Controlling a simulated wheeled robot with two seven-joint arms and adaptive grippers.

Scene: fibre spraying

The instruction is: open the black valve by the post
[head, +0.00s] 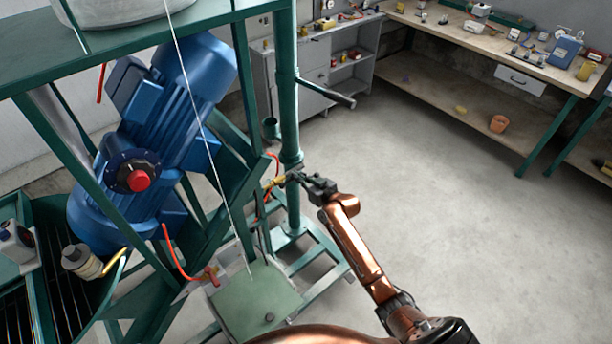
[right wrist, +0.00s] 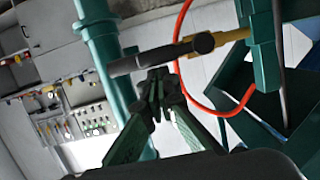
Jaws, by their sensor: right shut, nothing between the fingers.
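The black valve handle (right wrist: 140,62) shows in the right wrist view as a dark bar, joined to a round black end and a brass fitting (right wrist: 178,51). It stands beside the green post (right wrist: 110,60). In the head view the brass fitting (head: 274,183) shows next to the post (head: 288,90); the valve handle is small and partly merged with my gripper there. My right gripper (head: 299,179) is shut and empty. In the wrist view its fingertips (right wrist: 158,78) meet just below the handle; whether they touch it I cannot tell. My left gripper is not in view.
A red hose (right wrist: 184,85) loops behind the valve. The green frame holds a blue motor (head: 150,130) with a red button (head: 138,180). A grey lever (head: 328,93) juts from the post above my gripper. Open floor (head: 400,150) lies to the right, before a workbench (head: 470,40).

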